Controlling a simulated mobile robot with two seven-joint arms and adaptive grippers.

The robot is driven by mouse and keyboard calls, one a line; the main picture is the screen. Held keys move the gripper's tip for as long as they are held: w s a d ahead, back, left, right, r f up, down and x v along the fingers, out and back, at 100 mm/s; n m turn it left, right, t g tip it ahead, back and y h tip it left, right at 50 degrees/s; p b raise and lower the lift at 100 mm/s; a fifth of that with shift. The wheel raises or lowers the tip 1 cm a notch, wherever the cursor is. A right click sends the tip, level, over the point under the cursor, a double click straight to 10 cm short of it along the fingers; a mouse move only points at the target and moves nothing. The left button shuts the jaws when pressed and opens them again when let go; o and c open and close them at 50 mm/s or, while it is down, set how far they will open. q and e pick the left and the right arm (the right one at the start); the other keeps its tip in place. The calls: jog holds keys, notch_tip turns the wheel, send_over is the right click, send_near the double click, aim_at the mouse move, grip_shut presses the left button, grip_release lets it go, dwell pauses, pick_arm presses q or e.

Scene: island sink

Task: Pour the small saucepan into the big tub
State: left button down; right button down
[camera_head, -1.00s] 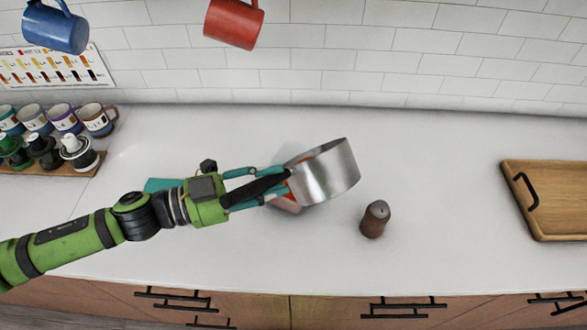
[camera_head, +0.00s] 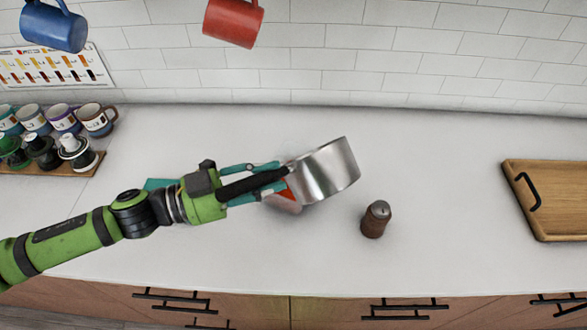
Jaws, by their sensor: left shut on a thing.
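The small saucepan (camera_head: 328,173) is a shiny metal pan with a black handle (camera_head: 252,184). My left gripper (camera_head: 279,180) is shut on the handle and holds the pan over the white counter, right of the gripper. The pan is tilted, with its outer wall facing me; its inside and any contents are hidden. A pale pinkish thing with a red part (camera_head: 284,203) shows just below and behind the pan, mostly covered. I cannot tell what it is. I cannot make out a big tub for certain. My right gripper is not in view.
A brown shaker (camera_head: 376,220) stands on the counter close to the right of the pan. A wooden tray (camera_head: 560,190) lies at the far right. Several mugs (camera_head: 98,119) stand at the left. A teal item (camera_head: 158,184) shows behind my arm. Counter between shaker and tray is clear.

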pick_arm(q)
jog(key=shift+w+a+n+b, duration=0.6)
jog(key=shift+w+n+b, duration=0.25)
jog(key=shift+n+b, duration=0.25)
dwell(0.9)
jog(key=shift+w+a+f+n+t+h+b, duration=0.35)
jog(key=shift+w+a+n+b, duration=0.2)
jog(key=shift+w+n+b, duration=0.3)
dwell(0.4)
jog(key=shift+a+r, duration=0.1)
jog(key=shift+w+a+n, duration=0.2)
jog(key=shift+w+n, duration=0.15)
jog(key=shift+w+a+r, duration=0.15)
jog(key=shift+w+a, duration=0.05)
jog(key=shift+w, duration=0.05)
jog(key=shift+w+a+r+n+h+p, duration=0.1)
jog(key=shift+w+a+n+h+p, duration=0.2)
jog(key=shift+w+n+p, duration=0.25)
jog(key=shift+a, duration=0.1)
jog(key=shift+w+a+f+n+t+b, duration=0.3)
jog(key=shift+w+a+f+n+t, duration=0.2)
jog(key=shift+w+n, duration=0.3)
